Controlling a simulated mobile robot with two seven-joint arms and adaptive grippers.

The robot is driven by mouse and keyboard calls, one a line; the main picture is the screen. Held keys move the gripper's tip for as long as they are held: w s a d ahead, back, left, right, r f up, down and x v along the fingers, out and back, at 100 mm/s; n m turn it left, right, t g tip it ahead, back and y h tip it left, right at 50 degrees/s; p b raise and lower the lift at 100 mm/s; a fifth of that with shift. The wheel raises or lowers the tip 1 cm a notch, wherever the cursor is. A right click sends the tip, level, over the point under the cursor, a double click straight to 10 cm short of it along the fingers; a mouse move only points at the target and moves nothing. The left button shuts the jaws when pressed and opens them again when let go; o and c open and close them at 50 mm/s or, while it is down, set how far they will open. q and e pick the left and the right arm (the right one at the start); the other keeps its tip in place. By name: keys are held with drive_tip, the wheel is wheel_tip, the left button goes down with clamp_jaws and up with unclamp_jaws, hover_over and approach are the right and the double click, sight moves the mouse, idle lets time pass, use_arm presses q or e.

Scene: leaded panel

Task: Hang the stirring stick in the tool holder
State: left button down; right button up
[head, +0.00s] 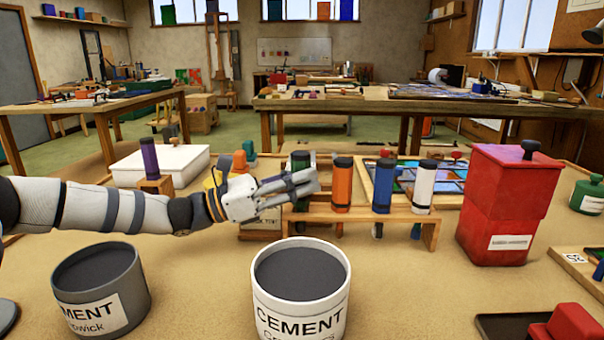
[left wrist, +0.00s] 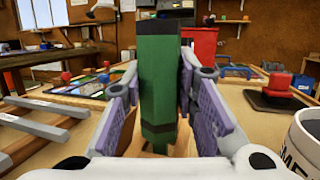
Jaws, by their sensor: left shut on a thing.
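A wooden tool holder (head: 395,215) stands on the bench, with orange (head: 342,186), blue (head: 383,187) and white (head: 423,188) handled tools hanging in it. My left gripper (head: 306,186) is at the holder's left end, shut on a dark green handle with a black top (head: 300,160). The green handle (left wrist: 159,85) stands upright between the purple pads in the left wrist view. I cannot tell whether it rests in a slot. Its lower end is hidden, and no label tells whether it is the stirring stick. My right gripper is not in view.
A white cement tub (head: 345,290) stands in front of the holder, a grey one (head: 135,285) at left. A red box (head: 500,205) stands right. A purple cylinder (head: 149,158) stands on a wood block behind my arm. A leaded panel (head: 450,172) lies behind the holder.

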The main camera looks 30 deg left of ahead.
use_arm(q)
drive_tip(key=shift+r, duration=0.1)
drive_tip(key=c, duration=1.2)
unclamp_jaws()
wheel_tip(320, 180, up, 10)
